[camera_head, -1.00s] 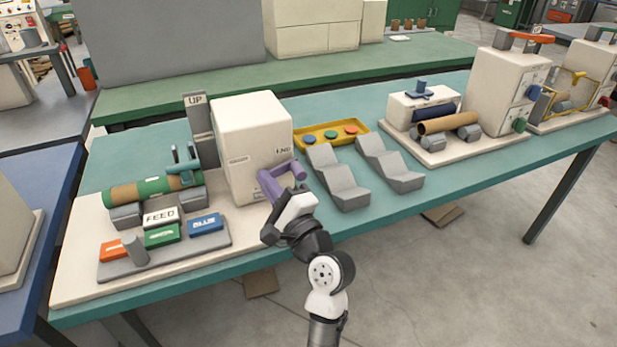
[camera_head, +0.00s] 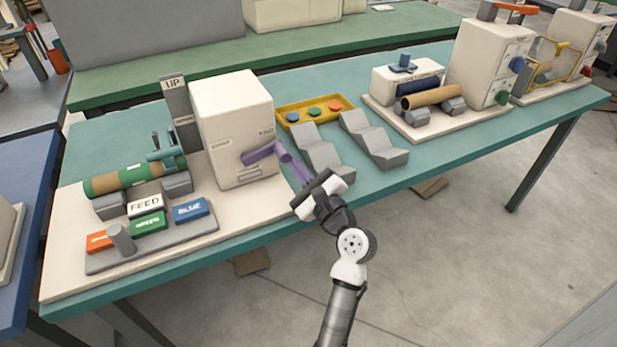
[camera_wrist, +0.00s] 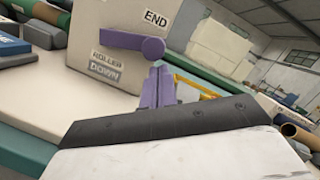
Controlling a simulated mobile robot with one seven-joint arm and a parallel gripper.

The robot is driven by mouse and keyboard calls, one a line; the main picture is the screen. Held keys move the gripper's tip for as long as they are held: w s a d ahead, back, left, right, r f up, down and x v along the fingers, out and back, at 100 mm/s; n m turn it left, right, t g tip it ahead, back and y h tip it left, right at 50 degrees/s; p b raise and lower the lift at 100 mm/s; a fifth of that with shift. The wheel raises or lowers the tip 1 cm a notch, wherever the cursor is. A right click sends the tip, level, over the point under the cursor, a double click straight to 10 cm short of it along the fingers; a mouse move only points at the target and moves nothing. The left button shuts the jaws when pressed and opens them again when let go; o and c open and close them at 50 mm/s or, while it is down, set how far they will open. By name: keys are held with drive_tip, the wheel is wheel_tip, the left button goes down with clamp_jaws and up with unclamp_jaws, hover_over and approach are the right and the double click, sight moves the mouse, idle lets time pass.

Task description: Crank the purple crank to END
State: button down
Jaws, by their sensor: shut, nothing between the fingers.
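The purple crank (camera_head: 262,153) is on the front face of the cream winder box (camera_head: 232,105). In the wrist view the crank arm (camera_wrist: 133,42) runs across the box, below the END label (camera_wrist: 155,19) and above the DOWN label (camera_wrist: 104,74).
Grey angled cradles (camera_head: 322,152) and a yellow tray (camera_head: 290,103) stand right of the box. A green-brown roll (camera_head: 120,180) and labelled blocks, including FEED (camera_head: 146,204), lie left. Another machine (camera_head: 490,65) stands far right. The floor in front of the table is open.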

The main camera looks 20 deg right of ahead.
drive_tip(key=shift+w+a+r, duration=0.1)
drive_tip(key=shift+w, duration=0.4)
drive_tip(key=shift+r, duration=0.1)
drive_tip(key=shift+a+r+n+p, duration=0.3)
drive_tip(key=shift+r+n+p, duration=0.3)
drive_tip(key=shift+r+n, duration=0.1)
drive_tip(key=shift+s+f, duration=0.1)
drive_tip(key=shift+s, duration=0.05)
